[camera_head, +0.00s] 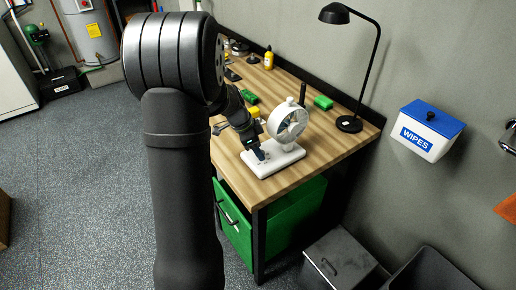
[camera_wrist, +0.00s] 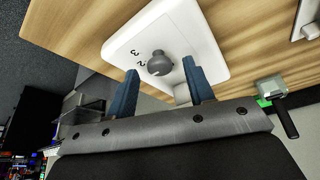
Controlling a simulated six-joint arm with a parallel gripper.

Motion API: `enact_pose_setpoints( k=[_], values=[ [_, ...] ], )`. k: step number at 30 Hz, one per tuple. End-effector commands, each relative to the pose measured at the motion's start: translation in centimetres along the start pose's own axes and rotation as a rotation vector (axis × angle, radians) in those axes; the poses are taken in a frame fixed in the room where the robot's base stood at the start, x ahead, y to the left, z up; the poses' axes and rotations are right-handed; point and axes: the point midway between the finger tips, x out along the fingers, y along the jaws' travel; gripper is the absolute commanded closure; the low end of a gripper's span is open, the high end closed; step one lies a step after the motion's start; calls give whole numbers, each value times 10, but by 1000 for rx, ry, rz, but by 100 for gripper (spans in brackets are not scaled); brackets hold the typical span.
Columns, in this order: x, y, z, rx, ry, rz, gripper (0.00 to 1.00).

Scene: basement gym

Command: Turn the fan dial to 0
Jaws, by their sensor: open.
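The white desk fan (camera_head: 287,124) stands on a white base (camera_head: 283,163) near the front of the wooden workbench. In the wrist view the fan base (camera_wrist: 188,25) carries a grey dial (camera_wrist: 159,64), with the digits 3 and 2 printed beside it. No 0 can be read. My gripper (camera_wrist: 162,82) is open, with one blue finger on each side of the dial and a gap around it. The fingertips are close to the base. In the head view my gripper (camera_head: 258,155) is over the left part of the base and hides the dial.
A black desk lamp (camera_head: 349,123) stands behind the fan at the right. A wipes box (camera_head: 426,130) hangs on the wall.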

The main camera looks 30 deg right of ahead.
Motion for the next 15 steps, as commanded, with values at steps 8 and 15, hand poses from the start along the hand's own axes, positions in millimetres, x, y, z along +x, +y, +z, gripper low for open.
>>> enact_pose_setpoints(
  k=[8, 15],
  values=[
    [5, 0, 0, 0, 0, -1, 52],
    [5, 0, 0, 0, 0, -1, 83]
  ],
)
